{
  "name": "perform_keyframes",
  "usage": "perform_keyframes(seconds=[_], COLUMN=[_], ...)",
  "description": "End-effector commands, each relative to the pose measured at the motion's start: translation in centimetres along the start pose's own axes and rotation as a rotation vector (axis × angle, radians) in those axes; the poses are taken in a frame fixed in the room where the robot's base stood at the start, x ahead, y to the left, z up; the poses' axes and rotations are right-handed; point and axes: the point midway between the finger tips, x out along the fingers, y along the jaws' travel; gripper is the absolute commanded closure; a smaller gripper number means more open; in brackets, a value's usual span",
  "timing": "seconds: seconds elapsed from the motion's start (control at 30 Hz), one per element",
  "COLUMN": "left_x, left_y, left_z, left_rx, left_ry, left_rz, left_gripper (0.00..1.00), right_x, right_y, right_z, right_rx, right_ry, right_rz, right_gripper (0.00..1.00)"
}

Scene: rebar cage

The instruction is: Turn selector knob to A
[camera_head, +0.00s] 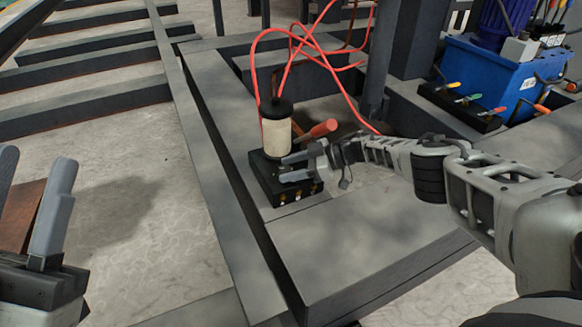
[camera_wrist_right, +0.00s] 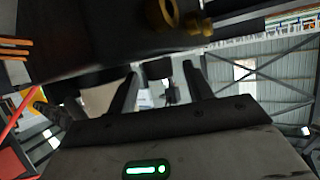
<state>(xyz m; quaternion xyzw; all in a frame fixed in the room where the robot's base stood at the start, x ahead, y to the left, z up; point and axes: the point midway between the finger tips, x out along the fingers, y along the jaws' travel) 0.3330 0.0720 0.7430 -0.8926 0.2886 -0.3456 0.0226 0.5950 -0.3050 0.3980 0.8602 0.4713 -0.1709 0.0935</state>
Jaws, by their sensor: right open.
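A black box (camera_head: 265,188) with brass fittings on its front carries a cream cylinder (camera_head: 276,137) with a black cap. An orange-red handle (camera_head: 320,129) sticks out to its right. I cannot make out which part is the selector knob, or any letter A. My right gripper (camera_head: 284,169) is open at the box's right side, its fingertips at the box top just below the cylinder. In the wrist view its fingers (camera_wrist_right: 160,76) are apart below the dark box (camera_wrist_right: 90,38); contact is unclear. My left gripper (camera_head: 30,205) is open at the left edge, away from the box.
Red hoses (camera_head: 290,55) rise behind the cylinder. A blue box (camera_head: 490,80) stands at the upper right behind a black strip of coloured levers (camera_head: 462,105). Dark grey beams (camera_head: 345,250) frame the area. A brown surface shows between my left fingers.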

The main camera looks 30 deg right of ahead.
Motion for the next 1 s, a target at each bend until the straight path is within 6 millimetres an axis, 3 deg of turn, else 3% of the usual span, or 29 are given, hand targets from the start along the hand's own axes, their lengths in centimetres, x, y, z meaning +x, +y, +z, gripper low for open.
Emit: perform_keyframes(seconds=[0.07,0.17,0.4,0.63,0.8,1.0], left_x=[0.2,-0.3,-1.7,-3.0,-3.4,-3.6], left_y=[-0.1,-0.4,-0.1,0.6,0.9,1.0], left_z=[-0.1,1.5,4.4,6.0,6.3,6.5], left_rx=[-0.016,-0.1,-0.321,-0.448,-0.48,-0.492], left_ry=[-0.012,-0.116,-0.331,-0.448,-0.478,-0.487], left_rz=[-0.001,-0.04,-0.115,-0.151,-0.159,-0.162], left_gripper=[0.64,0.64,0.64,0.64,0.64,0.64], right_x=[-0.8,-2.3,-8.1,-13.0,-15.1,-15.8], right_y=[0.0,0.1,0.1,0.1,0.1,0.0], right_z=[-0.1,-0.3,-0.3,-0.1,-0.1,-0.1], right_rx=[0.001,0.001,0.002,0.0,-0.001,-0.001], right_ry=[-0.001,-0.001,-0.002,-0.001,-0.001,0.001], right_rz=[0.002,0.004,0.005,0.004,0.003,0.001], right_gripper=[0.49,0.49,0.49,0.49,0.49,0.49])
